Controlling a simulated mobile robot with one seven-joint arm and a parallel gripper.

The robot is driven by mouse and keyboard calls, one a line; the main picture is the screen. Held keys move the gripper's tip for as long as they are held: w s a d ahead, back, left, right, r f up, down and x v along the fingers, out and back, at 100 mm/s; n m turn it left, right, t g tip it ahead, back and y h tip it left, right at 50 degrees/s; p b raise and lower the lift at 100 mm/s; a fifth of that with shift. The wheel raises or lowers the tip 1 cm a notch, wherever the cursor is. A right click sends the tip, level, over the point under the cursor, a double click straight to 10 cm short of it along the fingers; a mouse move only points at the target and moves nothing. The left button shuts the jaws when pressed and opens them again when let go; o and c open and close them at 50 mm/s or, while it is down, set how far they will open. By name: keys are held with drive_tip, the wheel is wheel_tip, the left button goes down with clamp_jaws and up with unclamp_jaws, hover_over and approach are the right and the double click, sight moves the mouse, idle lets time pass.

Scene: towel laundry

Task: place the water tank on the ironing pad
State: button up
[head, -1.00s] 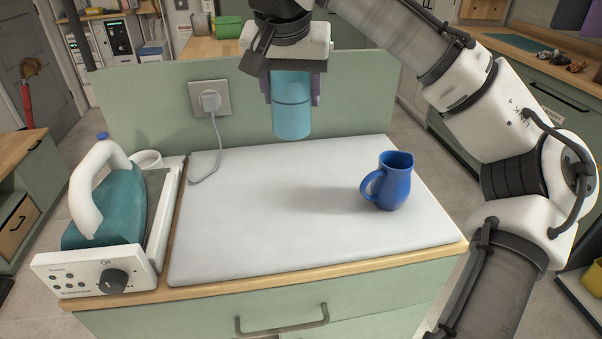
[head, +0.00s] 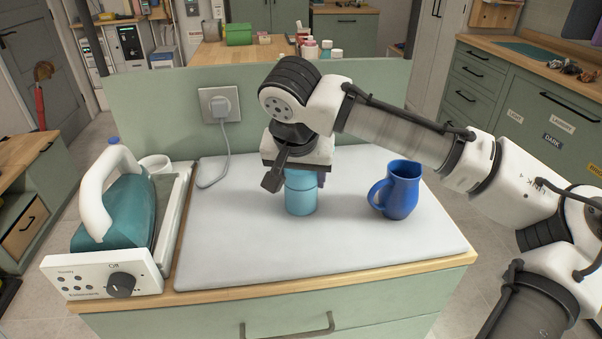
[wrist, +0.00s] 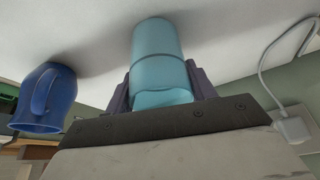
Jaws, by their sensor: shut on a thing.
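The water tank (head: 301,195) is a translucent light-blue cylinder. My gripper (head: 300,172) is shut on it from above and holds it upright over the middle of the ironing pad (head: 240,245). The tank's bottom end is at or very close to the pad; I cannot tell for sure whether it touches. In the wrist view the tank (wrist: 157,60) sits between the two dark fingers of my gripper (wrist: 160,85), its far end against the white pad (wrist: 100,25).
A blue jug (head: 398,190) stands on the pad to the right of the tank. A teal iron (head: 115,205) rests on its station (head: 105,275) at the left. A plugged cord (head: 222,150) lies on the back left. The pad's front is clear.

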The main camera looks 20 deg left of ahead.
drive_tip(key=shift+f, duration=0.15)
drive_tip(key=o, duration=1)
drive_tip(key=v, duration=1.2)
drive_tip(key=shift+r+b, duration=0.25)
drive_tip(key=shift+b, duration=0.1)
drive_tip(key=shift+s, duration=0.1)
